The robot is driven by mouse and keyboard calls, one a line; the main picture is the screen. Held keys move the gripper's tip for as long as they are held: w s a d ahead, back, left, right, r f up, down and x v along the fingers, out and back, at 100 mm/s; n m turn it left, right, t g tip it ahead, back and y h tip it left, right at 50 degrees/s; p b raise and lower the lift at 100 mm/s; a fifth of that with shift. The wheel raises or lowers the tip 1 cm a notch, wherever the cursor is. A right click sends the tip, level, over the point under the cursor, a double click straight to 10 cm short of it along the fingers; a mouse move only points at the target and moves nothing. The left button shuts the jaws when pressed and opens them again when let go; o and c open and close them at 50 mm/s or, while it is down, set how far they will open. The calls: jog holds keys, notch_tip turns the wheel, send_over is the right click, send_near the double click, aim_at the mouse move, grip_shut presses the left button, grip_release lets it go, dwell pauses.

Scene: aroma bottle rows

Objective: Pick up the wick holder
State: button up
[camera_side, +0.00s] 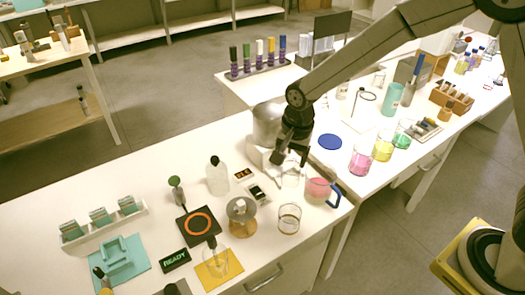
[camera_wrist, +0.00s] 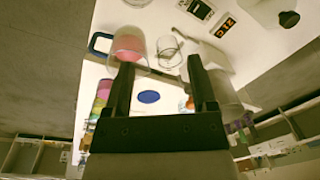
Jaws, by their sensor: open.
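I cannot tell for sure which thing is the wick holder. A copper-brown stand with a pale round top (camera_side: 240,210) on the front table and a teal fixture (camera_side: 118,258) on a teal mat are both unlabelled. My gripper (camera_side: 290,158) is open and points down above the table's right part, well away from both. It also shows in the wrist view (camera_wrist: 160,64), with nothing between its fingers. A clear glass vessel (camera_side: 291,178) stands below it, and a pink-filled beaker with a blue handle (camera_side: 319,189) is beside that.
A glass jar (camera_side: 288,220) stands near the front edge. A white bottle with a black cap (camera_side: 217,177), a small display device (camera_side: 251,187) and a black plate with an orange ring (camera_side: 198,225) stand further left. A glass flask on a yellow mat (camera_side: 218,265) is in front.

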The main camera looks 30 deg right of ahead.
aim_at(241, 203)
jog(key=w+a+f+m, duration=0.1)
jog(key=a+f+m, duration=0.1)
jog(key=a, duration=0.1)
jog(key=w+a+f+m, duration=0.1)
jog(key=w+a+m, duration=0.1)
jog(key=a+m, duration=0.1)
jog(key=w+a+f+m+g, duration=0.1)
jog(key=a+f+m, duration=0.1)
jog(key=a, duration=0.3)
jog(key=shift+w+a+f, duration=0.25)
jog(key=shift+w+f, duration=0.1)
jog(key=shift+w, duration=0.05)
jog(key=shift+s+a+f, duration=0.1)
jog(key=shift+s+f, duration=0.05)
jog(key=shift+f, duration=3.75)
grip_shut()
